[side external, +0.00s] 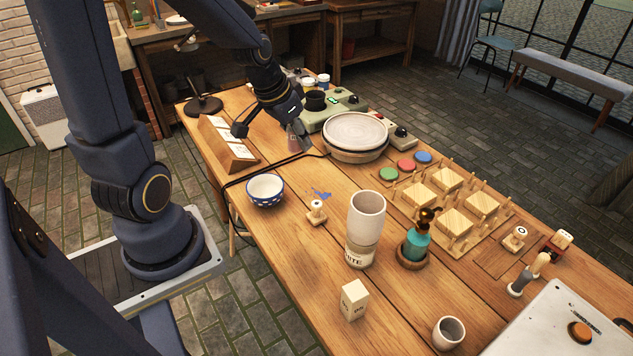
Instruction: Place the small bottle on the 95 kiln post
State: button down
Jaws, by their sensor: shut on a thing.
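My gripper (292,124) is low over the far part of the table, between the sloped wooden rack and the round white wheel. It is shut on a small greyish-pink thing (299,142), which looks like the small bottle; the fingers and the small size hide its detail. I cannot tell whether its base touches the table. A pale upright block (354,300), likely a kiln post, stands near the front edge. Its dark markings are too small to read, so I cannot confirm a 95. Its top is bare.
A tall white cup-like vessel (366,218) and a teal bottle (416,244) in a wooden dish stand behind the block. A blue bowl (265,190), a stamp (316,211) and a round wheel (355,132) are nearby. A black cable (262,170) crosses the table.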

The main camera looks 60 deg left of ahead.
jog(key=d+f+m+h, duration=0.2)
jog(key=d+m, duration=0.2)
jog(key=d, duration=0.4)
notch_tip(320, 180, up, 4)
jog(key=m+g+h, duration=0.3)
jog(key=m, duration=0.8)
send_over(360, 293)
notch_tip(360, 293, down, 13)
jog(key=shift+d+f, duration=0.1)
jog(key=shift+f, duration=2.35)
jog(key=c, duration=0.8)
grip_release()
jog(key=shift+f, duration=0.1)
